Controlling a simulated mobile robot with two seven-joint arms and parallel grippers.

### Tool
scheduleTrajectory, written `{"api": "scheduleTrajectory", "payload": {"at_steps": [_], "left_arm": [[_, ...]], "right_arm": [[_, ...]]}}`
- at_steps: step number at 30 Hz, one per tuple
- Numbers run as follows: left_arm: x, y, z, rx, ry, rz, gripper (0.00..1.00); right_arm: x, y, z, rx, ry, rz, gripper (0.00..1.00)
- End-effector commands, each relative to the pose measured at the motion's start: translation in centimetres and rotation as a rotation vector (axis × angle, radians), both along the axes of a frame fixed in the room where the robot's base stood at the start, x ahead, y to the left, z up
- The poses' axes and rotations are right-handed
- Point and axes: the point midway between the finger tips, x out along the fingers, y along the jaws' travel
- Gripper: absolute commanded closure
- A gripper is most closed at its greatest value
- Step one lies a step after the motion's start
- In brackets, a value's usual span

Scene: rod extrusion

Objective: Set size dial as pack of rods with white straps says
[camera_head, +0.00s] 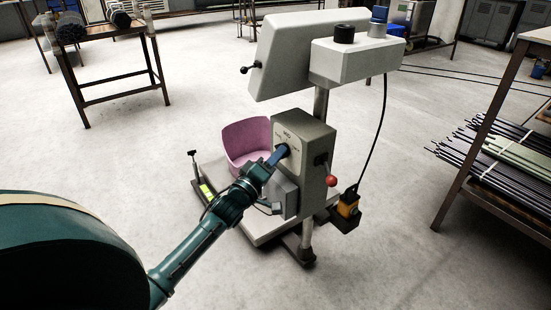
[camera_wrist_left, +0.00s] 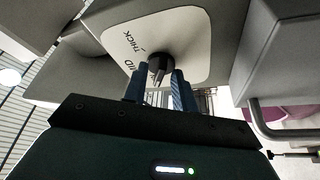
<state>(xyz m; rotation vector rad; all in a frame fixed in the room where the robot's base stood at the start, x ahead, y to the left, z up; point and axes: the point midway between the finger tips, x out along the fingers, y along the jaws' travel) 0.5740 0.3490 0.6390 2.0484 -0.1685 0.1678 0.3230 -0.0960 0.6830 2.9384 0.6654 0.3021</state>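The size dial (camera_wrist_left: 159,68) is a dark knob with a narrow ridge on a pale plate in the left wrist view. The plate reads "THICK" and part of a word ending in "ID"; other marks are hidden. My left gripper (camera_wrist_left: 160,88) has its blue fingers apart on either side of the knob's ridge, with gaps showing. In the head view this gripper (camera_head: 277,156) is at the front of the grey machine (camera_head: 303,150). Rods with pale bands (camera_head: 487,170) lie on the low right rack, beside a pale green pack (camera_head: 515,150). My right gripper is not in view.
A pink bin (camera_head: 246,140) stands behind the machine's left side. A red-tipped lever (camera_head: 330,181) and a yellow-black box (camera_head: 348,206) are on its right. A table (camera_head: 105,32) with rod bundles stands back left. Open floor surrounds the machine.

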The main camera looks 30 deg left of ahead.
Motion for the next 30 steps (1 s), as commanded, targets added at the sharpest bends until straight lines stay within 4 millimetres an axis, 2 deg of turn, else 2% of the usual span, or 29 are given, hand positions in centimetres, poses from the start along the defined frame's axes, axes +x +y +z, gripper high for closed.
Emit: {"api": "scheduleTrajectory", "payload": {"at_steps": [1,9,23,30], "left_arm": [[-0.02,0.01,-0.01,0.0,0.0,0.0,0.77],[-0.03,0.01,-0.01,0.0,0.0,0.0,0.99],[-0.02,0.05,-0.1,0.029,-0.012,0.0,1.0],[0.04,0.2,-0.25,0.149,-0.063,0.002,1.0]], "right_arm": [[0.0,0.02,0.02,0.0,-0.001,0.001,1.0],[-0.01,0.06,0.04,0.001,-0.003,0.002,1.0],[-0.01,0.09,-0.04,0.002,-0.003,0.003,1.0],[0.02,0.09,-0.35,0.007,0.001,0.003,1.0]]}}
